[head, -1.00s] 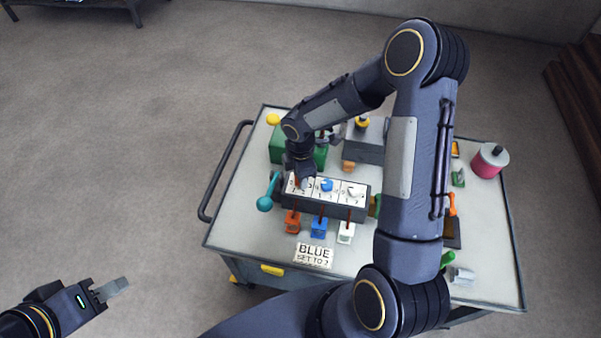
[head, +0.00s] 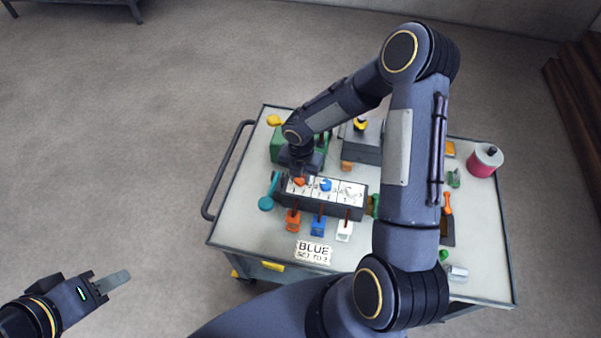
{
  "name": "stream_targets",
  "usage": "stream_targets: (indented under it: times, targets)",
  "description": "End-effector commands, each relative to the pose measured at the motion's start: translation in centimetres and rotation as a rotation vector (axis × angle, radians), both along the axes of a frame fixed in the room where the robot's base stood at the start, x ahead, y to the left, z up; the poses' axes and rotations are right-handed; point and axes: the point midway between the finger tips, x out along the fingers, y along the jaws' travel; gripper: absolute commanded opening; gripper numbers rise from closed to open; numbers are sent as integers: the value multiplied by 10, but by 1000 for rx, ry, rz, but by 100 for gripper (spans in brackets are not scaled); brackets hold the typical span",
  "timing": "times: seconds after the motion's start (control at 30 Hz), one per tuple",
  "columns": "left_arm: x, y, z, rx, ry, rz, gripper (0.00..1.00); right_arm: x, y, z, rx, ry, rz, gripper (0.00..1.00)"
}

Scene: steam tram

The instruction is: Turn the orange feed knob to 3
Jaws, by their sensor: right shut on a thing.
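The dark control box (head: 325,205) on the cart has a white top panel with three dials in a row. The orange feed knob (head: 298,182) is at its left end, partly hidden by my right gripper (head: 304,178). My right gripper points down from above and is shut on this knob. The number the knob points to is too small and covered to read. The blue knob (head: 325,184) and the white knob (head: 349,191) stand to its right. My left gripper (head: 115,282) hangs over the floor at lower left, away from the cart; its jaw gap does not show.
A teal lever (head: 267,203) is at the box's left. A green block (head: 281,150) and grey box (head: 360,147) stand behind. A pink can (head: 485,160) is at right.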

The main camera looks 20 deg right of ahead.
Motion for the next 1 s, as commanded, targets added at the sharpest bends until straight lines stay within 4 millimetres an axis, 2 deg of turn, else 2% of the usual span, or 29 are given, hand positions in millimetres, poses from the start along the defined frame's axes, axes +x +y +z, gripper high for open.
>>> stream_targets:
  times: [0.3, 0.87, 0.9, 1.0]
  targets:
    - [0, 0, 7, 0, 0, 0, 36, 1, 0, 2, -1, -4, 125, 9]
    - [0, 0, 7, 0, 0, 0, 36, 1, 0, 1, -1, -4, 152, 9]
    - [0, 0, 7, 0, 0, 0, 36, 1, 0, 1, -1, -4, 151, 37]
    - [0, 0, 7, 0, 0, 0, 36, 1, 0, 1, -1, -3, 151, 50]
